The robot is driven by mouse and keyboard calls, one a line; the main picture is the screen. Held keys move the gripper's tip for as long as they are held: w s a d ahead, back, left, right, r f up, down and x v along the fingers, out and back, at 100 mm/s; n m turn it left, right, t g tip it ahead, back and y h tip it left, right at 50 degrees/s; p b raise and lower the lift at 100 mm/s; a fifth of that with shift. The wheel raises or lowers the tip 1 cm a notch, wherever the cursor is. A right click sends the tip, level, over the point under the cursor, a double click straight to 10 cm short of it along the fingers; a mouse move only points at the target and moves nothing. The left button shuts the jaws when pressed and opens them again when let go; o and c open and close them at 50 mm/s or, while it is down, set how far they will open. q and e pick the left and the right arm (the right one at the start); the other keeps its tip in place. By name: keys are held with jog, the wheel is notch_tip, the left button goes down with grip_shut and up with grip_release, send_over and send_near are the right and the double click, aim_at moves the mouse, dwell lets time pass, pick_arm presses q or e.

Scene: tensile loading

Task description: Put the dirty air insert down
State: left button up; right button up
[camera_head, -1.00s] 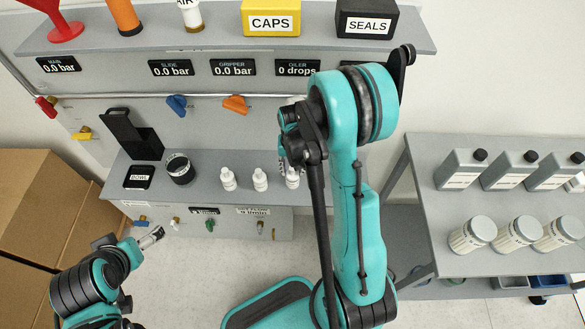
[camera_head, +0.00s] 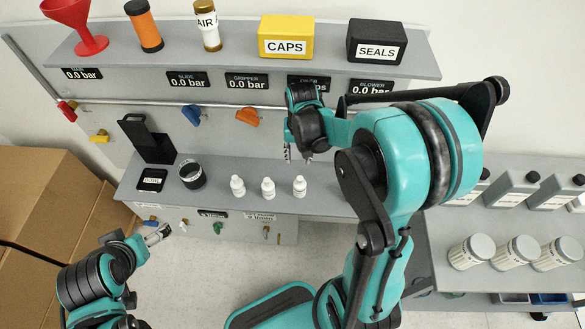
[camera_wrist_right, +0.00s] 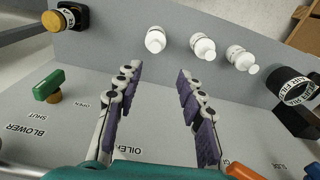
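My right gripper (camera_head: 298,156) hangs above the grey bench in the head view. In the right wrist view its two purple-padded fingers (camera_wrist_right: 158,74) are spread wide with nothing between them. A brass-capped piece with a white label band (camera_wrist_right: 56,20) sits with a black part on the bench at the top left there, apart from the fingers; I cannot tell if it is the dirty air insert. A bottle labelled AIR (camera_head: 208,26) stands on the upper shelf. My left gripper (camera_head: 160,234) is low at the left, too small to tell open or shut.
Three white bottles (camera_head: 268,188) stand along the bench front. A black cup (camera_head: 192,175) and black holder (camera_head: 148,143) are left of them. A green valve (camera_wrist_right: 50,86) is on the panel. A side table (camera_head: 440,278) with grey containers is at the right.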

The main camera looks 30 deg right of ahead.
jog(key=s+a+r+n+t, duration=0.5)
jog(key=s+a+r+t, duration=0.1)
jog(key=s+a+r, duration=0.3)
jog(key=shift+s+a+r+n+t, duration=0.3)
jog(key=shift+s+r+n, duration=0.1)
jog(key=shift+s+r, duration=0.4)
jog(key=shift+f, duration=0.1)
